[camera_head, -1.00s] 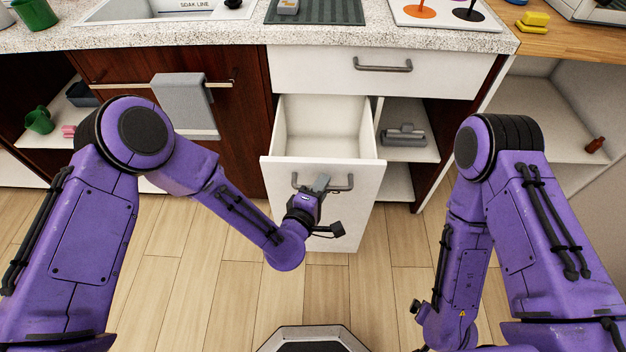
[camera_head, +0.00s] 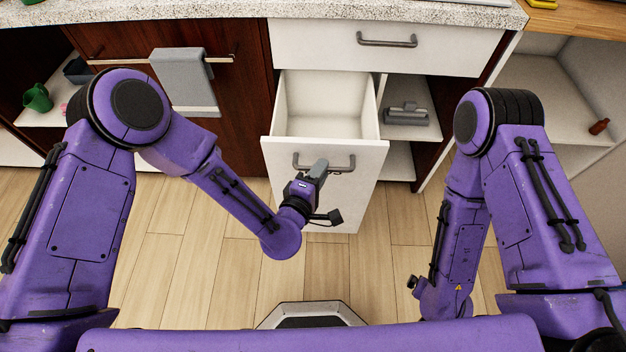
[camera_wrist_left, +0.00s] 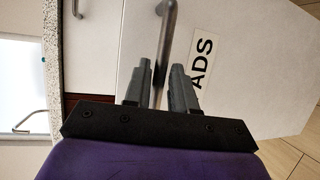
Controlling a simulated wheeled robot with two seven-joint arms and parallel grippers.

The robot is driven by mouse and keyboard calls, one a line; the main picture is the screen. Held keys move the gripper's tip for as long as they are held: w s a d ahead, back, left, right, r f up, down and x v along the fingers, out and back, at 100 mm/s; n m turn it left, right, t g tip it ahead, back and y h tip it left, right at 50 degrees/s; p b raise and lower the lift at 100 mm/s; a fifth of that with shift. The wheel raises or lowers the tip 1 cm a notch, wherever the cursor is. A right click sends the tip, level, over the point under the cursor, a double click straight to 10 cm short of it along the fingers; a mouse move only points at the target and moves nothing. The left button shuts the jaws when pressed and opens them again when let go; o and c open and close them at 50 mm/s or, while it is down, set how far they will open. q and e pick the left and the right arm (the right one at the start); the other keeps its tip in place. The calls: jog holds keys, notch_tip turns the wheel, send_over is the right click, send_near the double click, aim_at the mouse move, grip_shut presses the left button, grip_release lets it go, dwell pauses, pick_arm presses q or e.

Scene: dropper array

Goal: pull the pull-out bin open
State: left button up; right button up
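The pull-out bin (camera_head: 325,205) is a white drawer standing well out of the cabinet, its empty inside (camera_head: 325,105) showing. A grey bar handle (camera_head: 343,163) crosses its front; the handle also shows in the left wrist view (camera_wrist_left: 169,22), with a label (camera_wrist_left: 203,60) reading "ADS" beside it, partly covered by a finger. My left gripper (camera_head: 319,168) is at the middle of this handle.
A closed white drawer (camera_head: 440,45) with its own handle sits above the bin. A grey towel (camera_head: 184,82) hangs on a bar at the left. Open shelves (camera_head: 408,133) are right of the bin. Wooden floor (camera_head: 375,225) around the bin front is clear.

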pick_arm(q)
jog(key=v, duration=0.8)
jog(key=shift+s+a, duration=0.2)
jog(key=s+a+f+m+g+y+p, duration=0.25)
jog(key=s+a+f, duration=0.2)
jog(key=a, duration=0.25)
jog(key=s+a+f+m+g+y+p, duration=0.1)
jog(key=s+a+f+m+g+y, duration=0.25)
jog(key=a+f, duration=0.35)
jog(key=s+a+g+y+p, duration=0.2)
jog(key=s+a, duration=0.3)
jog(key=a, duration=0.2)
jog(key=s+a+r+g+y+p, duration=0.1)
jog(key=s+a+g+y+p, duration=0.1)
jog(key=s+a, duration=0.3)
jog(key=a, duration=0.3)
jog(key=shift+a+r+m+g+y, duration=0.2)
jog(key=shift+m+g+y, duration=0.1)
jog(key=shift+g, duration=0.1)
